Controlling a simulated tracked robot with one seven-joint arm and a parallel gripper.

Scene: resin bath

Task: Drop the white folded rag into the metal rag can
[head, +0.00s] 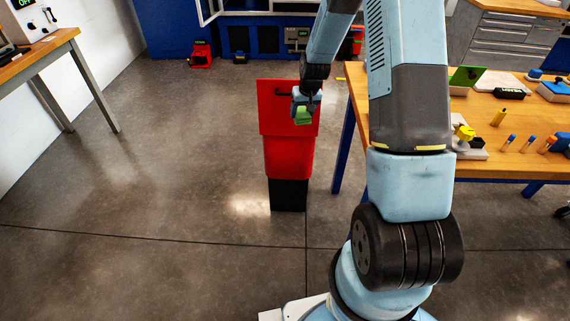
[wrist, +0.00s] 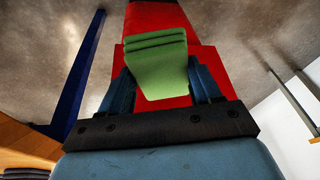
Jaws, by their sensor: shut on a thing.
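My gripper (head: 303,105) is shut on a green folded rag (wrist: 161,62), which also shows small in the head view (head: 303,116). The held rag looks green, not white, with layered folds at its far end. The red rag can (head: 288,156) stands on the floor on a black base. My gripper and the green rag are in front of or above its upper part; the exact height gap is unclear. The can's red surface (wrist: 205,62) lies behind the rag in the wrist view. The can's inside is not visible. I cannot clearly identify a white folded rag.
Another table (head: 40,47) is at the left. The floor (head: 160,180) left of the can is clear.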

